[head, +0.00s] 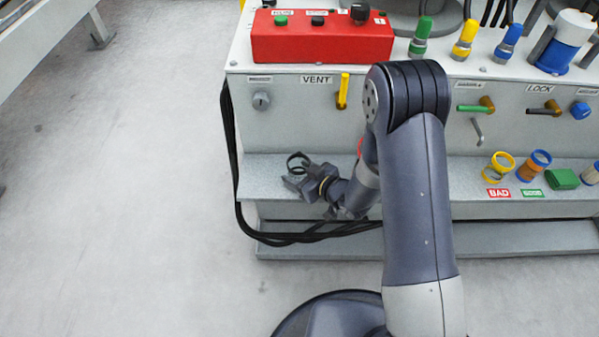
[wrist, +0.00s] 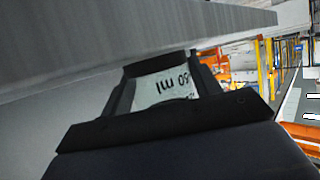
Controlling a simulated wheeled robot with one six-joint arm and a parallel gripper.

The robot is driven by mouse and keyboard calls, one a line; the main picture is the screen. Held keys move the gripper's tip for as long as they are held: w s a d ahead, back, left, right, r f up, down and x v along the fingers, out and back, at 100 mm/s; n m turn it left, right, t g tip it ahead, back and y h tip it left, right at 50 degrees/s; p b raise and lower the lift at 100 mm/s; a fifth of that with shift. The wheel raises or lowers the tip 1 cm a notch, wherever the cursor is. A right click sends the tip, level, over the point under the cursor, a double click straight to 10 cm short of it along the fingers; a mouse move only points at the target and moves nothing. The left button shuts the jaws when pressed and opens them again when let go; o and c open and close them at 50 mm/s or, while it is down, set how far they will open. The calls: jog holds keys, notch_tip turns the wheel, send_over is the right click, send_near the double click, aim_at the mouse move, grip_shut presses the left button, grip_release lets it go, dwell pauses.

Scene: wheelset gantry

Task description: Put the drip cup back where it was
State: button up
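The drip cup is a small clear cup with a dark rim (head: 298,158) in the head view, at the left end of the lower grey shelf. My gripper (head: 294,178) is around it, reaching in from the right. In the wrist view my gripper (wrist: 165,88) has a finger on each side of the cup's pale wall (wrist: 164,86), which bears upside-down marks that look like "80 ml". The fingers appear to press on the cup. I cannot tell whether the cup's base touches the shelf.
The lower shelf (head: 265,168) runs along the cabinet front, with a yellow-rimmed cup (head: 499,166) and an orange cup with a blue rim (head: 534,166) behind BAD and green labels at right. Black cables (head: 240,190) hang at the cabinet's left corner. The floor at left is clear.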

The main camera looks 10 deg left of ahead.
jog(key=o, duration=0.4)
jog(key=shift+c, duration=0.2)
jog(key=shift+r, duration=0.2)
jog(key=shift+s+d+r+p, duration=0.1)
jog(key=shift+d+r+p, duration=0.05)
jog(key=shift+p, duration=0.15)
jog(key=p+v, duration=0.1)
jog(key=v, duration=1)
jog(key=shift+d+p, duration=0.25)
jog(key=shift+p, duration=0.05)
jog(key=shift+s+r, duration=0.1)
jog(key=shift+s, duration=0.05)
